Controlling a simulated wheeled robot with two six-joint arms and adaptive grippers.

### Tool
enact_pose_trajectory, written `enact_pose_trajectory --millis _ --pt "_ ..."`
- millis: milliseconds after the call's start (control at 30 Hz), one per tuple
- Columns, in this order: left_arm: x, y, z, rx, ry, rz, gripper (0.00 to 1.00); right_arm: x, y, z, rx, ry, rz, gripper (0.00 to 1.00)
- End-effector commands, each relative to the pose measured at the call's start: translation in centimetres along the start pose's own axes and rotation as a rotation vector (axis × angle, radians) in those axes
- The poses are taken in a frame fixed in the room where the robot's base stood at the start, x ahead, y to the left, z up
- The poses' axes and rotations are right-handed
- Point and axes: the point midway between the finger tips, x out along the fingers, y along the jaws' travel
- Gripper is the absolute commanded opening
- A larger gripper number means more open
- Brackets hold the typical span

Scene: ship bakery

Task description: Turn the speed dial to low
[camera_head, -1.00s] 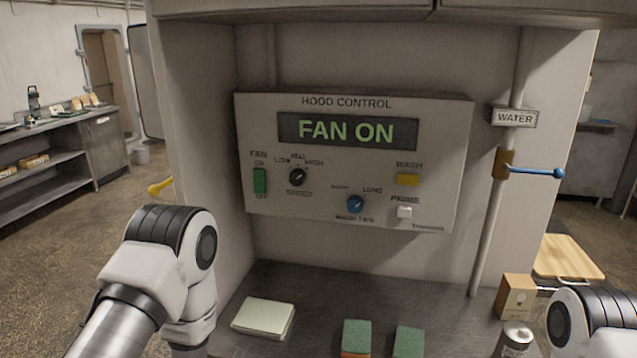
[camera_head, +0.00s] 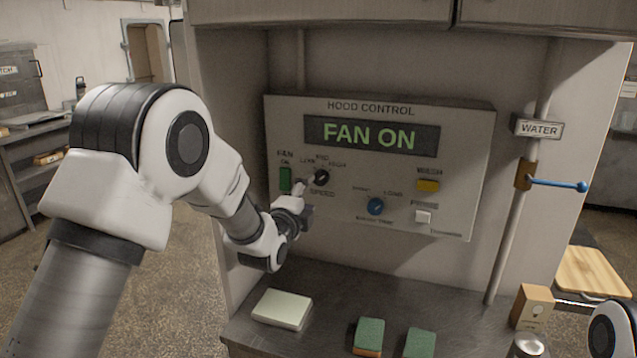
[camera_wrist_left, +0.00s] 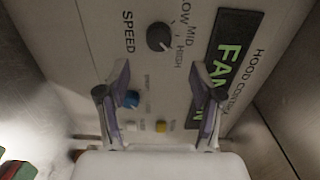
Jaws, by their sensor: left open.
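The hood control panel (camera_head: 470,150) hangs on the wall, its display (camera_head: 372,136) reading FAN ON. The black speed dial (camera_head: 321,177) sits below the display, under the marks LOW, MID and HIGH. In the left wrist view the dial (camera_wrist_left: 159,37) lies ahead of the fingertips, its light pointer line toward the HIGH side. My left gripper (camera_head: 303,190) is in front of the panel, just left of and below the dial. In the left wrist view its two fingers (camera_wrist_left: 160,80) are spread, with nothing between them. My right gripper is out of view.
Close to the dial are the green fan switch (camera_head: 285,179), blue wash timer knob (camera_head: 375,206), yellow wash button (camera_head: 428,186) and white prime button (camera_head: 423,217). A pale pad (camera_head: 282,309) and two green sponges (camera_head: 369,335) lie on the counter. A blue-handled valve (camera_head: 560,184) projects at right.

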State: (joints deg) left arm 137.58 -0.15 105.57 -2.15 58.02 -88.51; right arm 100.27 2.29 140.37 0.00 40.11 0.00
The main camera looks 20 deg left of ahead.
Motion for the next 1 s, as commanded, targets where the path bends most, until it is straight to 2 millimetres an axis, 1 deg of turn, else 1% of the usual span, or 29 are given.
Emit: enact_pose_trajectory --millis 33,133,300,400,533,733,767,800,867,900,933,1000 --pt "0.4 -0.4 0.0 0.008 0.001 -0.005 0.66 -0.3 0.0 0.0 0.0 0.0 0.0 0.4" --pt "1.7 -0.5 0.0 0.008 0.001 -0.004 0.66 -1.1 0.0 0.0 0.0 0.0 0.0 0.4" --pt "5.1 -0.5 0.0 0.007 0.001 -0.002 0.66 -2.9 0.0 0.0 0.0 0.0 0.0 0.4" --pt "6.7 -0.4 0.0 0.006 0.001 -0.001 0.66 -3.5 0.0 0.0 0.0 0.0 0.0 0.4" --pt "7.6 -0.1 0.0 0.005 0.001 -0.001 0.66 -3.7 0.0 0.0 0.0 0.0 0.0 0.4" --pt "7.7 0.1 0.0 0.005 0.0 0.0 0.66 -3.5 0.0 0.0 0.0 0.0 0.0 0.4" --pt "7.7 0.1 0.0 0.005 0.0 0.0 0.62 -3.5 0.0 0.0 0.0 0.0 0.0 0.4" --pt "7.7 0.1 0.0 0.004 0.0 0.0 0.48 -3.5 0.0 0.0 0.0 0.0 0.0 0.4" --pt "7.7 0.1 0.0 0.004 0.0 0.0 0.27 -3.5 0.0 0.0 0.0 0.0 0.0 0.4" --pt "7.7 0.1 0.0 0.004 0.0 0.0 0.12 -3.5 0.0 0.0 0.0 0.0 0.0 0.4" --pt "7.7 0.1 0.0 0.004 0.0 0.0 0.05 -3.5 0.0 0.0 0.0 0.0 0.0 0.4" --pt "7.7 0.1 0.0 0.004 0.0 0.0 0.05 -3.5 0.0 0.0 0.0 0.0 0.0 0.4"
